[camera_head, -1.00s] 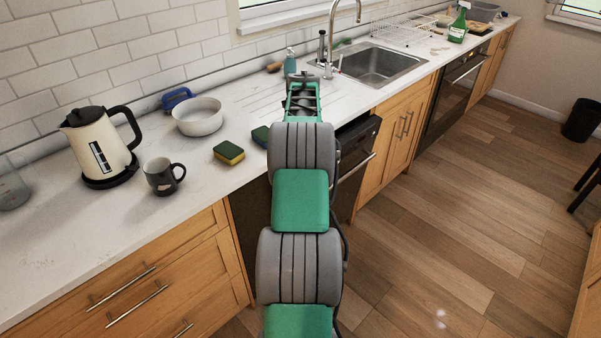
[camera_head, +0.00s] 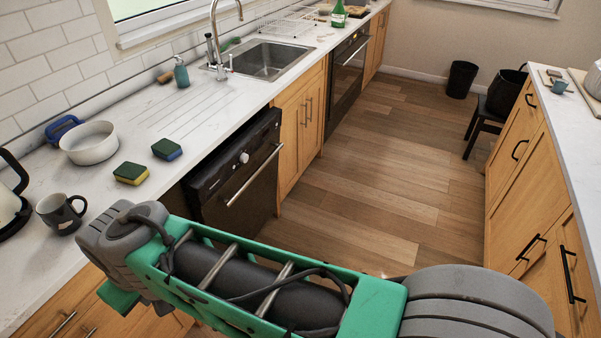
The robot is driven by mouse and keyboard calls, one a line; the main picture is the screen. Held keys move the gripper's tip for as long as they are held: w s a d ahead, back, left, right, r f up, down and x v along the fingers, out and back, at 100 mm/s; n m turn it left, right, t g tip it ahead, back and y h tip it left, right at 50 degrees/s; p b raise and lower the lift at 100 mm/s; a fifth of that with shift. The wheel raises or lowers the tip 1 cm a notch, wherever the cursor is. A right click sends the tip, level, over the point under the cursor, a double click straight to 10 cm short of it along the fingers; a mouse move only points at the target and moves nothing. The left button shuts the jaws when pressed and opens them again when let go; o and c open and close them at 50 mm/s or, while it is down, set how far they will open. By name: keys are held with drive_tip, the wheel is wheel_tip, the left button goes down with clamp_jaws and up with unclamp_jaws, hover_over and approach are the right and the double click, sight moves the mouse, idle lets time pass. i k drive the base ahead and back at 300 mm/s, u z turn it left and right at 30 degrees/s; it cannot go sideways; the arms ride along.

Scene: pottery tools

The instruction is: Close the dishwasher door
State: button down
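The dishwasher (camera_head: 236,178) is the black-fronted appliance under the counter, between the drawers at the lower left and the wooden sink cupboard. Its door has a silver bar handle (camera_head: 254,176) and a round knob near the top. The door's top edge stands out from the counter edge, so it looks slightly ajar; its lower part is hidden behind my arm. My green and grey arm crosses the bottom of the view, in front of the dishwasher. My gripper is not in view, and no contact with the door shows.
The counter holds a white bowl (camera_head: 89,143), two sponges (camera_head: 131,173), a dark mug (camera_head: 61,212) and part of a kettle (camera_head: 10,205). A black oven (camera_head: 347,79) is beyond the sink (camera_head: 268,58). The wooden floor (camera_head: 385,165) is clear to the right, up to the opposite cabinets (camera_head: 528,170).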

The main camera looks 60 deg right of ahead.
sight(239, 201)
drive_tip(key=u, duration=0.15)
drive_tip(key=k, duration=0.25)
drive_tip(key=z, duration=1.45)
drive_tip(key=i, duration=1.4)
drive_tip(key=u, duration=0.7)
